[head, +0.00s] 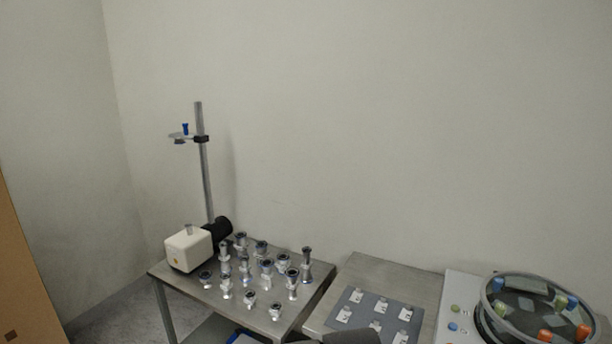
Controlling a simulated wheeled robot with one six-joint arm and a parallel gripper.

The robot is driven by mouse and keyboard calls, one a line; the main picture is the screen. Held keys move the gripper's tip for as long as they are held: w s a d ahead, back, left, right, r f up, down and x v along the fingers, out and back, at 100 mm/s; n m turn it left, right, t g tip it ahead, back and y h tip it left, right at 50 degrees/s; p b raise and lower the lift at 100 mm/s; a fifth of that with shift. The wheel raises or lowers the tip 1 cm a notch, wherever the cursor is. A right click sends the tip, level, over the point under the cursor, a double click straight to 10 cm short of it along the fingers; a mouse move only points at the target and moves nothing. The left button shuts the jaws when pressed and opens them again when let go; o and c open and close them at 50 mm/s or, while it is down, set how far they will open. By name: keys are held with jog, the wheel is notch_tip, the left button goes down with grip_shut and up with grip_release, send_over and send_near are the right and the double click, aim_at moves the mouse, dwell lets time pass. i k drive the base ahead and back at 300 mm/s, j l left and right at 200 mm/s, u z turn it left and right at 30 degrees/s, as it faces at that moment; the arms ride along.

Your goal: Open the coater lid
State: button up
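The coater (455,312) is at the lower right, a pale housing with small coloured buttons on its left part. Its round, see-through lid (527,283) has a grey rim and appears to lie down over the round chamber. Blue, green and orange pieces show at or through the lid; I cannot tell which side of it they are on. The right and lower parts of the coater are cut off by the frame. My gripper is not in view. Dark grey shapes at the bottom edge may be part of my arm.
A metal table (318,272) holds several metal fittings (265,268), a white pump-like unit (188,249) and a tall stand (206,180). A second table (385,270) bears a grey plate (368,303) with several small squares. A wall stands close behind; an orange-brown panel (22,275) is at far left.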

aim_at(524, 281)
jog(key=k+l, duration=0.1)
jog(key=k, duration=0.25)
jog(key=z, duration=1.6)
jog(key=i+l+z, duration=0.1)
jog(key=i+z, duration=0.35)
